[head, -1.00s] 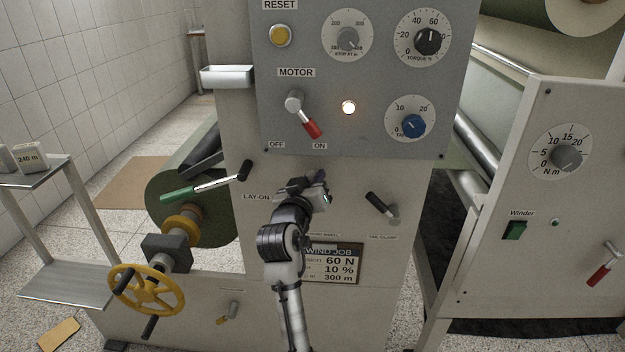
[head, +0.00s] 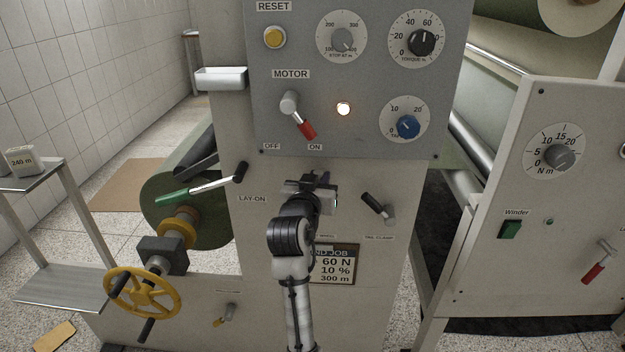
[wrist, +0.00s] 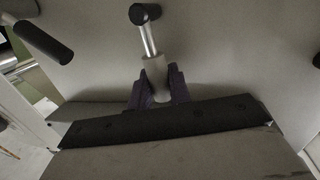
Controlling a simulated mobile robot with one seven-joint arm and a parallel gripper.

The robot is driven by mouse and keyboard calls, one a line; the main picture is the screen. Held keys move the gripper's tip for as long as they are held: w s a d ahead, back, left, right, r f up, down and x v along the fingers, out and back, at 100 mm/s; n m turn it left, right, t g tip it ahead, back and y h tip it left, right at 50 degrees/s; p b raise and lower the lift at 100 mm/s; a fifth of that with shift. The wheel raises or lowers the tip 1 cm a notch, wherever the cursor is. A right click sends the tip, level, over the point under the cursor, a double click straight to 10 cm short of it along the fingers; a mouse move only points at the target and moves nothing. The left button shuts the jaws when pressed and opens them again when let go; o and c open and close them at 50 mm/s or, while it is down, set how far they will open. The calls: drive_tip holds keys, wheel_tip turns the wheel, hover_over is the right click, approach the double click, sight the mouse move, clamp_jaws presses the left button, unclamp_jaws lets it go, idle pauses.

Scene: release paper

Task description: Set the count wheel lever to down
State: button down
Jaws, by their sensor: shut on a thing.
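The count wheel lever (wrist: 150,42) shows in the wrist view as a round dark-capped pivot, a shiny metal shaft and a pale grey grip. In that picture the pivot is at the top and the grip points down toward my gripper. My gripper (wrist: 160,88) is shut on the grey grip, with its dark purple fingers on both sides of it. In the head view my gripper (head: 322,182) is at the machine's front panel, below the motor switch. There my gripper and arm hide the lever, and the label under it is partly covered.
The black-handled tail clamp lever (head: 378,207) is close to the right of my gripper. The green-handled lay-on lever (head: 202,189) is to the left. The red motor switch (head: 298,115) is above. A job sign (head: 336,265) is behind my arm.

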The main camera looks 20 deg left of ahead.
drive_tip(key=shift+w+d+f+m+g, duration=0.1)
drive_tip(key=shift+w+d+m+g, duration=0.15)
drive_tip(key=shift+d+m, duration=0.65)
drive_tip(key=shift+a+m, duration=0.2)
drive_tip(key=shift+m, duration=0.1)
drive_tip(key=c, duration=1.3)
unclamp_jaws()
drive_tip(key=shift+s, duration=0.1)
drive_tip(key=s, duration=0.4)
drive_tip(key=s+d+r+b, duration=0.1)
drive_tip(key=s, duration=0.4)
drive_tip(key=s+b, duration=0.1)
drive_tip(key=s, duration=0.3)
drive_tip(key=shift+s+d+r, duration=0.25)
drive_tip(key=shift+s+r, duration=0.05)
drive_tip(key=shift+r, duration=0.05)
